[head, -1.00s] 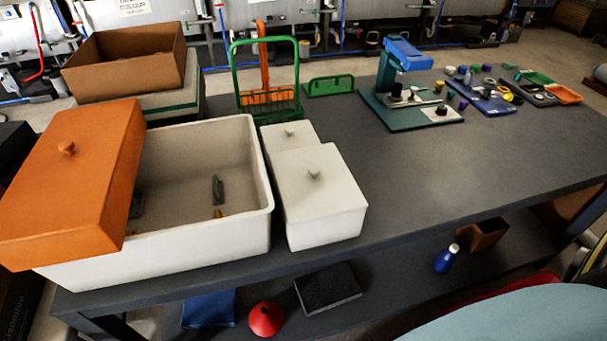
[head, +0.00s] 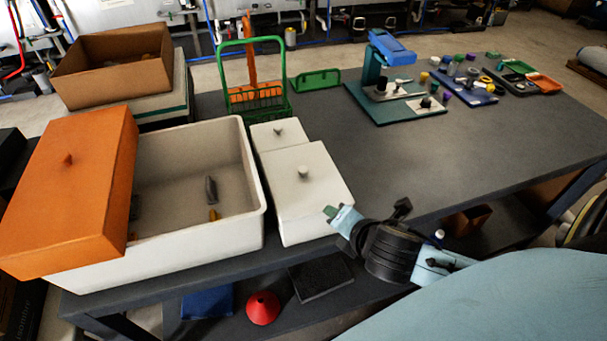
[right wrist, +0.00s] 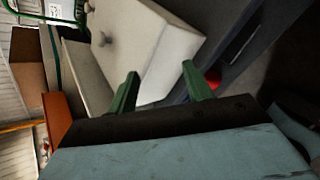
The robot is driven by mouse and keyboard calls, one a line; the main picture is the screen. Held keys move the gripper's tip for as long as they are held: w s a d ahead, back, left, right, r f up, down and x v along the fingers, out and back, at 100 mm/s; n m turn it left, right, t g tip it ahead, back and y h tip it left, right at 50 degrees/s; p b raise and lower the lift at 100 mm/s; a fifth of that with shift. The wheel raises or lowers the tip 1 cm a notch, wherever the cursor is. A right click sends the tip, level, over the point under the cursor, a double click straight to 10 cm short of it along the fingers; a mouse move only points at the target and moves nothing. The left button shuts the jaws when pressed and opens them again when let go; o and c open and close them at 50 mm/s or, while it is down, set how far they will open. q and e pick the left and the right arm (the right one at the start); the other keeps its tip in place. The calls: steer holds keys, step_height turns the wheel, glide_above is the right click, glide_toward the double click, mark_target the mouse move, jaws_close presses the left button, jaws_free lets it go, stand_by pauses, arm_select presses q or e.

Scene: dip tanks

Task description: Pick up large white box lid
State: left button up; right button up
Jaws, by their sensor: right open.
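The large white box lid (head: 321,178) has a round knob and sits on the nearer, larger of two white boxes, right of the big white tank. In the right wrist view the lid (right wrist: 135,30) shows sideways, beyond the fingers. My right gripper (head: 333,212) is at the box's front right side, near its edge, not holding it. In the right wrist view its two green fingers (right wrist: 160,88) are apart with nothing gripped between them. My left gripper is not in view.
The white tank (head: 160,262) holds small items; an orange lid (head: 75,190) lies across its left part. A smaller white box (head: 279,133) and a green basket frame (head: 252,80) stand behind. The table's right middle (head: 440,150) is clear. A red funnel (head: 263,307) is on the lower shelf.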

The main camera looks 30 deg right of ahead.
step_height(320, 180, up, 7)
steer(key=w+n+t+y, duration=0.1)
steer(key=w+n+t, duration=0.15)
steer(key=n, duration=0.95)
glide_toward(304, 169)
steer(key=w+f, duration=0.2)
steer(key=shift+w+d+f+t+y, duration=0.2)
steer(key=shift+f+t+y, duration=0.05)
steer(key=shift+y, duration=0.05)
steer(key=shift+r+x, duration=0.15)
steer(key=shift+x, duration=1.2)
steer(key=shift+r+x, duration=0.15)
steer(key=shift+x, duration=1.15)
steer(key=shift+w, duration=0.1)
jaws_close()
